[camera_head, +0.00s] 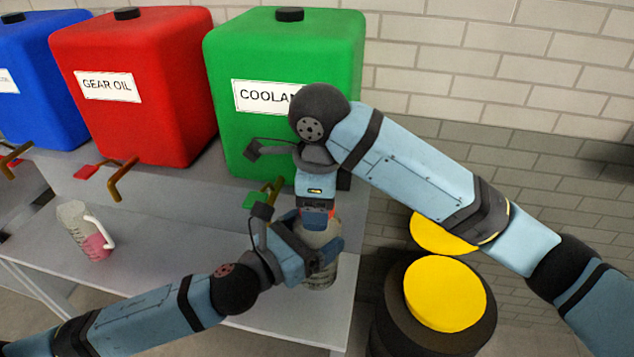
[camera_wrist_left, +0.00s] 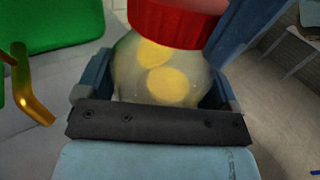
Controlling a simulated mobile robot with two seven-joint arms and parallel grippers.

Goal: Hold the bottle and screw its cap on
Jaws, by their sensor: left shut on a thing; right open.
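The clear bottle (camera_head: 322,238) stands upright at the right part of the lower shelf, under the green coolant tank. It also shows in the left wrist view (camera_wrist_left: 150,78). My left gripper (camera_head: 310,252) is shut around its body, with a finger on each side. The red cap (camera_wrist_left: 180,22) sits at the bottle's top, and a little red (camera_head: 314,213) shows in the head view. My right gripper (camera_head: 316,206) points down from above at the cap and is open. Its fingers hide most of the cap, so I cannot tell how far it is screwed on.
A jug (camera_head: 85,232) with pink liquid stands on the shelf (camera_head: 175,285) at left. The green tank (camera_head: 280,60), red tank (camera_head: 135,80) and blue tank (camera_head: 40,80) stand behind, with taps in front. Yellow-topped drums (camera_head: 445,293) stand at right.

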